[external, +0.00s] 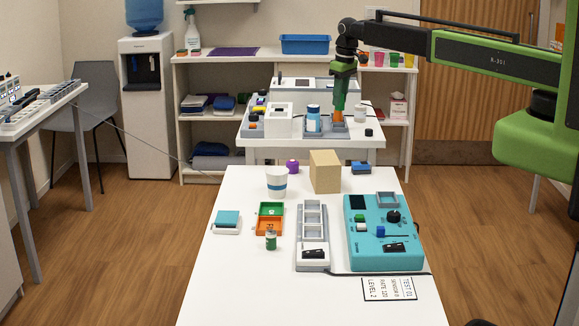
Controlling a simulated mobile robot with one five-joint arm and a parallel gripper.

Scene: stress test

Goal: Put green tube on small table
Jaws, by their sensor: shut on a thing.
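My gripper (343,74) points down at the end of the arm and is shut on the green tube (340,97). The tube hangs upright below the fingers, over the right part of the rear white table (377,140). Its lower end is close to an orange piece (338,118) in a grey holder; I cannot tell whether they touch. A longer white table (228,188) stands in front. The frame does not make clear which of these is the small table.
A blue-labelled bottle (313,120) and a white device (279,119) stand left of the tube. A white cup (360,113) is close on its right. The front table holds a tan block (325,171), a paper cup (277,181) and a teal panel (382,255). Its left front is clear.

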